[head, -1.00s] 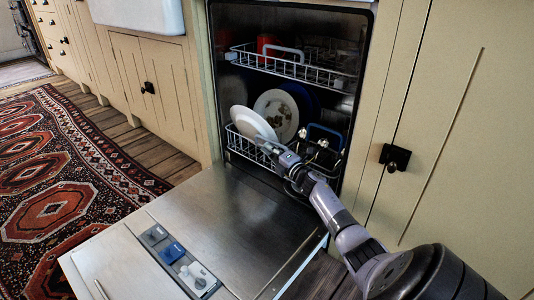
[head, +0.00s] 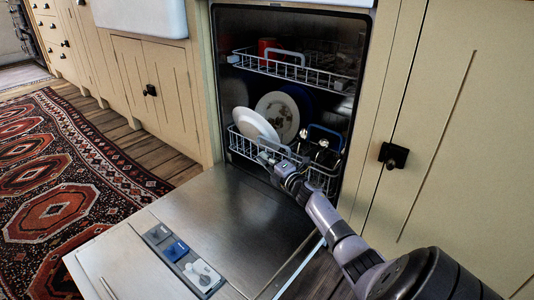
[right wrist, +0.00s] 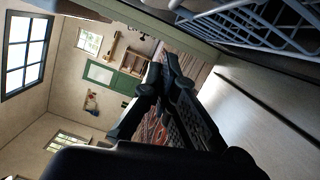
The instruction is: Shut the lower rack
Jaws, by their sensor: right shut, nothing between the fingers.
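The lower rack (head: 240,146) is inside the dishwasher, its front at or close to the opening. It holds white plates (head: 255,128), a dark blue plate behind them, a blue-rimmed item and some utensils. My right gripper (head: 268,158) is shut and empty at the rack's front, over the inner end of the open door (head: 220,215). I cannot tell whether it touches the rack. In the right wrist view the gripper's fingers (right wrist: 165,75) are together, and grey rack wires (right wrist: 265,30) show at the top right. My left gripper is not in view.
The upper rack (head: 300,70) holds a red item (head: 267,48) and is inside the dishwasher. The open door lies flat across the floor in front. Cabinets (head: 450,130) flank the dishwasher, and a patterned rug (head: 60,190) lies at left.

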